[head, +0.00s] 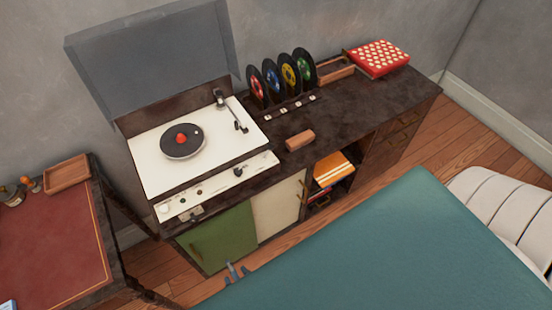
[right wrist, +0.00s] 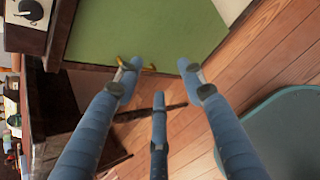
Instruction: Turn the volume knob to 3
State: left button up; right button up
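A white-topped record player (head: 155,180) with a black record stands at the left end of the dark cabinet. Its pale front strip (head: 222,183) carries several small controls. No number is readable. My right gripper (right wrist: 160,68) is open and empty, its blue fingers spread near the green door (right wrist: 145,30), below and right of the knob. Blue-grey tips in the head view (head: 236,271) appear to be this gripper. My left gripper is not in view.
A red-topped desk (head: 50,240) stands at the left. Upright records (head: 280,78), a brown block (head: 300,140) and a red box (head: 379,57) rest on the cabinet. Wood floor lies between.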

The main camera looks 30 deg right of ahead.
jog(key=s+d+f+m+g, duration=0.2)
jog(key=s+d+f+m, duration=0.2)
jog(key=f, duration=0.3)
jog(key=s+d+f+m+g, duration=0.2)
jog(key=s+d+f+m, duration=0.2)
jog(key=s+f+m, duration=0.2)
jog(key=shift+f+g, duration=0.3)
jog(key=shift+f, duration=1)
